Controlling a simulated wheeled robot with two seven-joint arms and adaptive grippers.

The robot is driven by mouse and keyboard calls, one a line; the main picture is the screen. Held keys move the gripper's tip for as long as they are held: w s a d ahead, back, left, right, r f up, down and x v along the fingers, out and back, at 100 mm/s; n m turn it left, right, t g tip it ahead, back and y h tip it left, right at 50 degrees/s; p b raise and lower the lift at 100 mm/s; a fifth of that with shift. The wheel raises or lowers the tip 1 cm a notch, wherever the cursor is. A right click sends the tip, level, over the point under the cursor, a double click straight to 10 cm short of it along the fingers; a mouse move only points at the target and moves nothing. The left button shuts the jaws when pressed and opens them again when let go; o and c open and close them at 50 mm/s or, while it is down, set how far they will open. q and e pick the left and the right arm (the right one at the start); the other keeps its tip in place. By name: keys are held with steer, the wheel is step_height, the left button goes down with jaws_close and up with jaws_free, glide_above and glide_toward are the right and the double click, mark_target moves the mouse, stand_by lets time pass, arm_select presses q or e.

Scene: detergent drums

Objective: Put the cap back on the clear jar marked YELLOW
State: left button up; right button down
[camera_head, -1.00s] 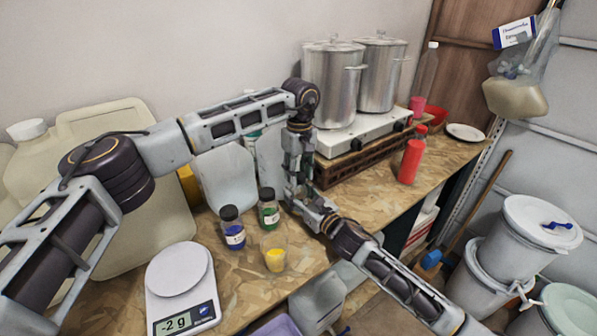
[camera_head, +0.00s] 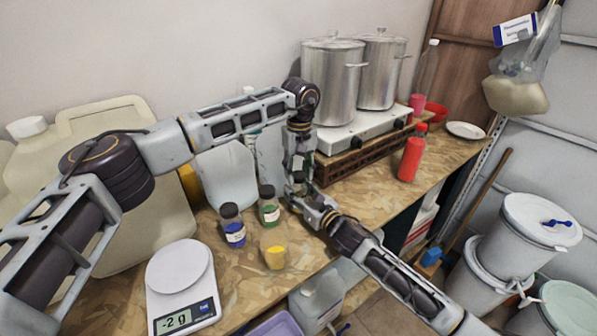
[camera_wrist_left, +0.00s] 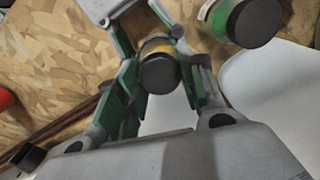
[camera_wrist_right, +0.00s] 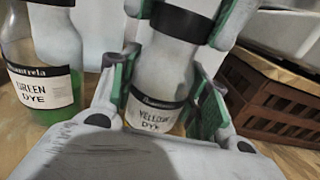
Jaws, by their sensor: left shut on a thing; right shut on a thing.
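The clear jar (camera_wrist_right: 160,68), labelled YELLOW DYE, stands upright between the fingers of my right gripper (camera_wrist_right: 160,92), which is shut on it. A black cap (camera_wrist_right: 182,21) sits at the jar's mouth. My left gripper (camera_wrist_left: 160,88) is shut on this cap (camera_wrist_left: 160,73) from above. I cannot tell whether the cap is threaded tight. In the head view my left gripper (camera_head: 298,178) and right gripper (camera_head: 318,212) meet over the bench, and they mostly hide the jar and cap.
The green-dye jar (camera_head: 268,212) and blue-dye jar (camera_head: 232,235) stand capped to the left. A beaker (camera_head: 275,251) of yellow contents and a scale (camera_head: 181,270) reading -2 g are in front. A brown crate (camera_head: 345,166) under the hotplate (camera_head: 365,132) stands close behind the grippers.

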arm_select(q)
steer(key=m, duration=1.3)
steer(key=shift+m, duration=0.3)
steer(key=o, duration=0.6)
steer(key=shift+o, duration=0.2)
steer(key=shift+r, duration=0.1)
steer(key=shift+r, duration=2.15)
steer(key=shift+c, duration=0.2)
